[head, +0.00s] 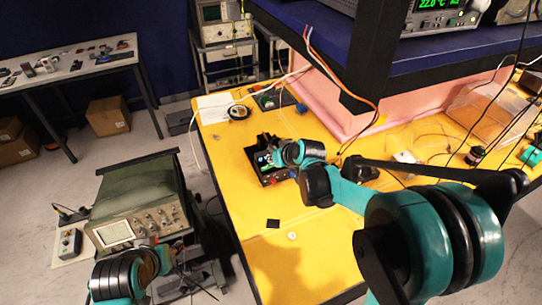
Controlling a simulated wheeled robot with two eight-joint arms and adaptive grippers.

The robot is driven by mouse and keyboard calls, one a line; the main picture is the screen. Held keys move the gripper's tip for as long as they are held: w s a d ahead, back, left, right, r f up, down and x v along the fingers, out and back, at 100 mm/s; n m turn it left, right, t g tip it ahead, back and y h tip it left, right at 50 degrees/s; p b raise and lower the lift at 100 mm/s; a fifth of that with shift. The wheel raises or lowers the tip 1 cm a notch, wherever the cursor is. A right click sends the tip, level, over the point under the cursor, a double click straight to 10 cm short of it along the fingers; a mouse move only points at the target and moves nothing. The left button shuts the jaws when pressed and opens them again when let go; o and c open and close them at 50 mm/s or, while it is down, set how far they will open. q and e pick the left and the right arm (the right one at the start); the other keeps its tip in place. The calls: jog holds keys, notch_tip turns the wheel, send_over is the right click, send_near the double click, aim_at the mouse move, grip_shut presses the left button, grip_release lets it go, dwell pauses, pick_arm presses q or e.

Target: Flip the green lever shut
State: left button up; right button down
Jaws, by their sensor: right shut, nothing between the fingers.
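My right arm reaches in from the right over the yellow table (315,235). My right gripper (265,147) is shut and empty, dark and small at the end of the arm. It is over or beside a small black device (272,177) with coloured parts; I cannot tell whether they touch. I cannot make out a green lever for certain; the arm and gripper cover part of the device. A small green item (530,155) lies at the right edge. Part of my left arm shows at the lower left, but its gripper cannot be made out.
A pink foam enclosure (340,100) with a dark blue top stands behind the device. Orange and white cables hang near it. A green oscilloscope (135,205) is left of the table.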

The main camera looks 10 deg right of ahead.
jog(key=v, duration=0.3)
jog(key=shift+s+a, duration=0.1)
jog(key=shift+a, duration=0.25)
jog(key=shift+f, duration=0.1)
jog(key=s+d+f+h+b, duration=0.1)
jog(key=s+f+b, duration=0.2)
jog(key=s, duration=0.5)
jog(key=s+d+f+m+g+h+b, duration=0.1)
jog(key=s+f+b, duration=0.2)
jog(key=s, duration=0.5)
jog(key=s+d+f+b, duration=0.1)
jog(key=s+f+b, duration=0.2)
jog(key=s, duration=0.6)
jog(key=shift+f+m+g+h+b, duration=0.3)
jog(key=shift+f+h+b, duration=0.1)
jog(key=shift+b, duration=0.6)
jog(key=shift+d+r, duration=0.1)
